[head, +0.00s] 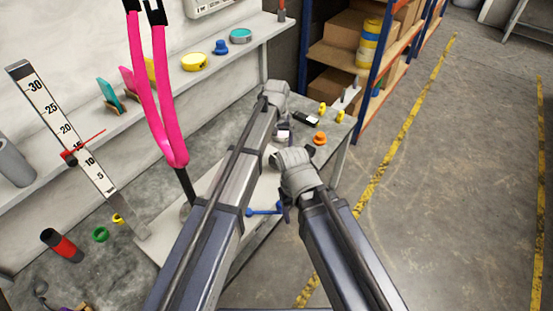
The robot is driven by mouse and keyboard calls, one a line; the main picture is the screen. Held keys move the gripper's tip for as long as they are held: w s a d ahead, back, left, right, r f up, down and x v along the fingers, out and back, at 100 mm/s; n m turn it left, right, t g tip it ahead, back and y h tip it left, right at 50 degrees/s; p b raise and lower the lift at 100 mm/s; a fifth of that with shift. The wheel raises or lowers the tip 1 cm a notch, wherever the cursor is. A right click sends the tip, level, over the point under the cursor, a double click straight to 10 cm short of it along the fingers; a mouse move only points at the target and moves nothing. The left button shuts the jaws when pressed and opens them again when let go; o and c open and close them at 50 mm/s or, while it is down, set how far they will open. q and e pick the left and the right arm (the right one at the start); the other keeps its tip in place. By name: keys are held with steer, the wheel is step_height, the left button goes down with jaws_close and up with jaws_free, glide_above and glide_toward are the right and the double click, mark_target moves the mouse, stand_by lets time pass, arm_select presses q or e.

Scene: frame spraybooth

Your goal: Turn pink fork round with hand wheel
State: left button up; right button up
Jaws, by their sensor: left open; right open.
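The pink fork (165,100) stands upright at the left, its two legs up with black ends, its dark lower stem (187,187) going down to the bench. A grey round part (185,211) shows at the stem's foot, partly behind my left arm. I cannot tell if it is the hand wheel. My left gripper (283,136) is open over the far end of the bench, right of the fork and apart from it. My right gripper (286,205) is open, lower and nearer, mostly hidden by its own wrist. A blue rod-like part (263,211) shows beside it.
The bench (150,252) holds an orange knob (320,138), a black device (305,118) and a ruler (62,135) with a red pointer. A wall shelf (215,75) bears colored tins. A rack with boxes (345,55) stands behind. The floor at right is clear.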

arm_select(q)
step_height(320, 180, down, 7)
steer(key=b, duration=0.6)
steer(key=shift+r, duration=0.15)
steer(key=c, duration=1.3)
